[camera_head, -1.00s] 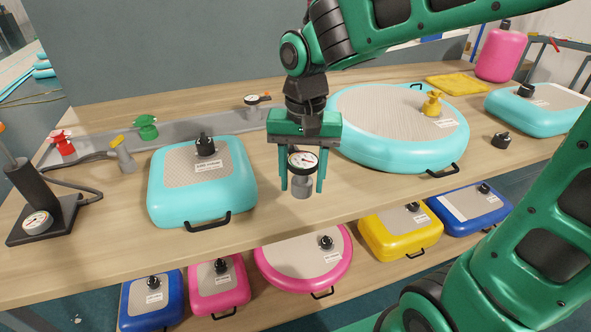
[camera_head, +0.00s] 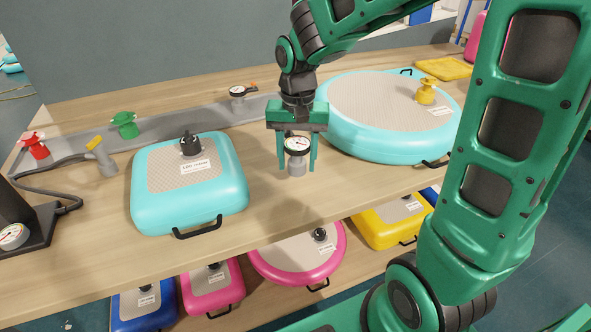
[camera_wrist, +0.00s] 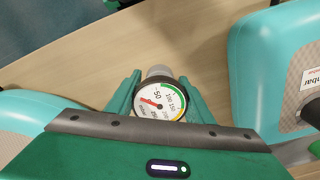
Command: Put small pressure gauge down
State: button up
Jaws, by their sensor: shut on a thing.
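The small pressure gauge (camera_head: 297,145) has a round white dial with a dark rim and a grey base. It is upright between the fingers of my gripper (camera_head: 297,165), which is shut on it. The gauge is over the bare tabletop between the square turquoise cushion and the round turquoise one. Its base is at or just above the wood; I cannot tell which.
The square turquoise cushion (camera_head: 160,208) is left of the gripper; the round turquoise one (camera_head: 385,105) is to the right. Another gauge (camera_head: 238,91) stands on the grey strip (camera_head: 190,122) behind. Bare wooden tabletop (camera_head: 275,205) lies in front. Several coloured cushions are on the shelf below.

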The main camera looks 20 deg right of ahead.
aim_at(298, 141)
jog(key=shift+w+d+f, duration=0.3)
jog(key=shift+w+f, duration=0.05)
jog(key=shift+w, duration=0.1)
jog(key=shift+f, duration=1.95)
jog(key=o, duration=1.1)
jog(key=shift+f, duration=0.1)
jog(key=shift+o, duration=0.2)
notch_tip(298, 141, up, 12)
jog(key=shift+r, duration=0.15)
